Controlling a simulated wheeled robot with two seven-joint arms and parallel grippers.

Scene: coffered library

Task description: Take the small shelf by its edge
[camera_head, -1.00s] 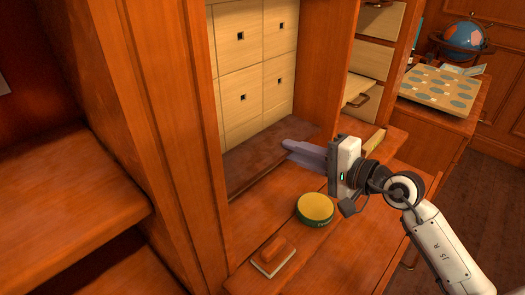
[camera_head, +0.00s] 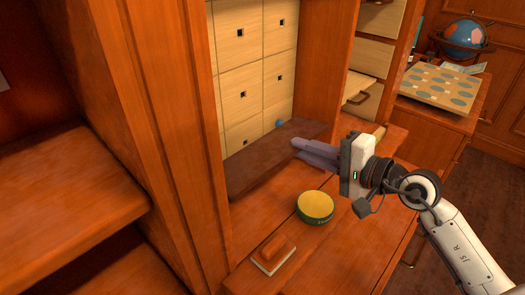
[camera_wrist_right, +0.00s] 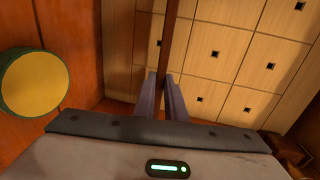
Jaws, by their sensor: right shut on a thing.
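The small shelf (camera_head: 262,158) is a dark brown board in the cabinet recess, in front of the pale drawers. In the right wrist view the shelf (camera_wrist_right: 172,38) shows edge-on as a thin brown strip running up from between the fingers. My right gripper (camera_head: 299,150) is shut on the shelf's near right edge; the fingers (camera_wrist_right: 161,80) lie on either side of the board. The shelf appears raised clear of the wooden surface below it. My left gripper is out of view.
A small blue object (camera_head: 279,123) shows behind the shelf, against the drawers (camera_head: 240,80). A thick upright (camera_head: 165,130) stands at the left.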

